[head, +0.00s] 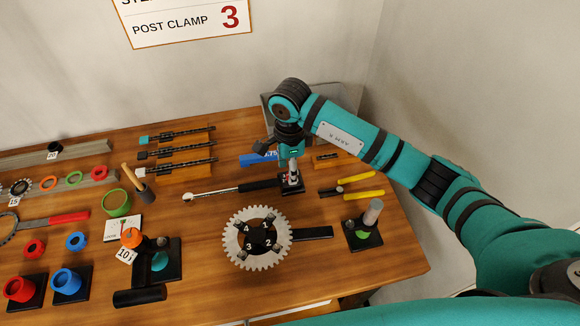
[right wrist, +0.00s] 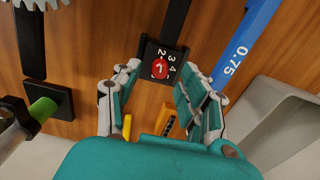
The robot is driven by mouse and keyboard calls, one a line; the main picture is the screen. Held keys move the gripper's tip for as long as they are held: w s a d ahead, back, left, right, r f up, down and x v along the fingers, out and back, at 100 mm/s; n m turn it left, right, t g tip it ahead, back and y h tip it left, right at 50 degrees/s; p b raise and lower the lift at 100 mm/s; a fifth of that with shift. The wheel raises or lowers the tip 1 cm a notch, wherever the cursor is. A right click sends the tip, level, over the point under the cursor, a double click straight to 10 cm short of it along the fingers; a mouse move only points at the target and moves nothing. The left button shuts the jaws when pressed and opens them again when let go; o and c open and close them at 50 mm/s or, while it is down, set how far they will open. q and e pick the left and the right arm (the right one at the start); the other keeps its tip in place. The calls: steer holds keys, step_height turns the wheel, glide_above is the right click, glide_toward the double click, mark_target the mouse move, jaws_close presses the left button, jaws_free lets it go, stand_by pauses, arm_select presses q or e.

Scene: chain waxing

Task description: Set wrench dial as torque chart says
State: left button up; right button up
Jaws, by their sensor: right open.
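The wall chart (head: 185,18) is partly cut off and reads "POST CLAMP" with a red 3. The torque wrench (head: 225,189) lies on the table with its silver head to the left and its black handle to the right. In the right wrist view its dial block (right wrist: 163,62) shows the figures 2, 3 and 4. A red knob (right wrist: 160,69) with a white mark sits on it. My right gripper (head: 291,180) points down over the dial. Its open fingers (right wrist: 160,82) straddle the knob, with gaps visible. My left gripper is out of view.
A blue bar marked 0.75 (right wrist: 243,45) lies beside the wrench. A chainring (head: 235,245) on a stand is in front. A post with a green band (head: 365,228) stands at right. Yellow-handled pliers (head: 362,195) lie near. Cups and tools fill the left side.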

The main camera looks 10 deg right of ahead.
steer(key=shift+f, duration=0.9)
steer(key=shift+c, duration=0.2)
jaws_close()
